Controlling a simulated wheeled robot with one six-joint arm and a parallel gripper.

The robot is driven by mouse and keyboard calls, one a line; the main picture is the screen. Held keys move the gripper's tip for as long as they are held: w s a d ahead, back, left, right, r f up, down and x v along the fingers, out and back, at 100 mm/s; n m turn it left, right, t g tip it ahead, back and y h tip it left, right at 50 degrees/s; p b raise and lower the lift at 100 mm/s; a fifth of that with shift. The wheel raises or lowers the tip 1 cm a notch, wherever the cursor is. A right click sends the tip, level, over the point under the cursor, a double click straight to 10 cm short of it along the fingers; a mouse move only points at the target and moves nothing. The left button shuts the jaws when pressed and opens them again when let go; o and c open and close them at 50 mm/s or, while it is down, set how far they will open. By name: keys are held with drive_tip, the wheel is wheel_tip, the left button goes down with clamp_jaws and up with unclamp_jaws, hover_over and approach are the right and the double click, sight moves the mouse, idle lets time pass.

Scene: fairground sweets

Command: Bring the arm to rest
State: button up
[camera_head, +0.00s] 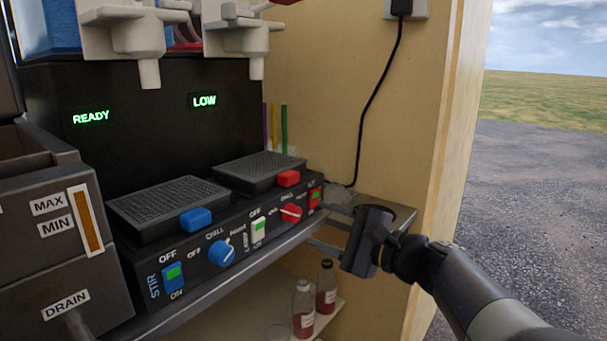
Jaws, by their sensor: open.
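My gripper (327,228) is in front of the right end of a black drinks machine's control panel (197,264), near the counter's front edge. Its two thin fingers point left and are spread apart, with nothing visible between them. My arm comes in from the lower right. The upper finger lies close to the red switch (315,196) at the panel's right end; I cannot tell whether it touches.
The panel carries a blue knob (222,253), a red knob (291,212) and rocker switches. Two drip trays sit above it. Bottles (303,307) stand on a shelf below. A black cable (377,95) hangs on the wall. Open ground lies at the right.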

sight(297, 216)
drive_tip(key=v, duration=0.5)
drive_tip(key=b+x, duration=0.1)
drive_tip(key=x, duration=0.9)
drive_tip(key=shift+w+a+f, duration=0.1)
drive_tip(key=shift+a+f, duration=0.05)
drive_tip(key=shift+a, duration=0.1)
drive_tip(key=shift+d+r+m+p, duration=0.1)
drive_tip(key=shift+r+m+p, duration=0.25)
drive_tip(key=shift+p, duration=0.25)
drive_tip(key=shift+d+m+p, duration=0.1)
drive_tip(key=shift+m+p, duration=0.15)
drive_tip(key=shift+p, duration=0.25)
drive_tip(key=m+p, duration=0.4)
drive_tip(key=p, duration=0.2)
drive_tip(key=shift+m, duration=0.3)
drive_tip(key=m+p, duration=0.4)
drive_tip(key=p, duration=0.2)
drive_tip(key=m+p, duration=0.6)
drive_tip(key=p, duration=0.2)
drive_tip(key=shift+m+p, duration=0.3)
drive_tip(key=m+p, duration=0.4)
drive_tip(key=shift+f+m+p, duration=0.2)
drive_tip(key=shift+m+p, duration=0.15)
drive_tip(key=shift+m, duration=0.15)
